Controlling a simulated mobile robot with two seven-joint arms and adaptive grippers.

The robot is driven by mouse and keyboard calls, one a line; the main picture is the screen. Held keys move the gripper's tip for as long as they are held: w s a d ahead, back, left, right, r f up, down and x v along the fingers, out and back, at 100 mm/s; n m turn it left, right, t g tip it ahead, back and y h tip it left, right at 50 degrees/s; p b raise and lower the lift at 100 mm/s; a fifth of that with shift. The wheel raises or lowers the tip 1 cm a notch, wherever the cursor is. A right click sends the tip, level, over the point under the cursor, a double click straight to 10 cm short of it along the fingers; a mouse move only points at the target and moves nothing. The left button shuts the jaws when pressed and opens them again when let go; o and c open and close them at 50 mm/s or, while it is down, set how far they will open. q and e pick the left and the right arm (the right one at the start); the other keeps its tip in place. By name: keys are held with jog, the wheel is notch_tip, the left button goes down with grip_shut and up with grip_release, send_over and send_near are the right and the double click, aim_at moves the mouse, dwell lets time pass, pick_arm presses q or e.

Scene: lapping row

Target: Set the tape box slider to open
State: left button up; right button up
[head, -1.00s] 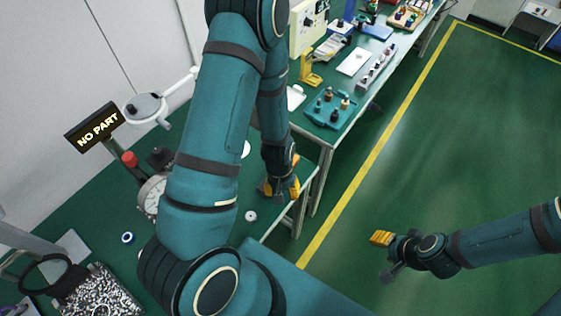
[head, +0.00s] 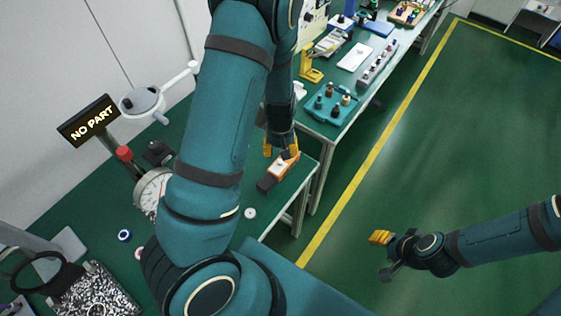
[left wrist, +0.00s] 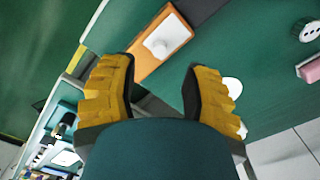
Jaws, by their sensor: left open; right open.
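The tape box (head: 278,172) is a long orange and dark grey block near the table's right edge in the head view. In the left wrist view the orange box (left wrist: 150,61) carries a white plate with a raised pale knob (left wrist: 160,45), which looks like the slider. I cannot tell which setting it is at. My left gripper (head: 282,153) is open at the far end of the box; its yellow fingers (left wrist: 158,75) are spread in the wrist view, with nothing held between them. My right gripper (head: 384,256) is open and empty over the floor at right.
The green table (head: 60,205) holds a dial gauge (head: 153,190), a "NO PART" sign (head: 89,121), a small white ring (head: 250,212) and a blue-white ring (head: 124,236). A second bench behind carries a teal tray (head: 331,106).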

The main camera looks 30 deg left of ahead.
aim_at(281, 161)
pick_arm(q)
jog(key=shift+f+b, duration=0.45)
jog(key=shift+f, duration=2.3)
grip_shut()
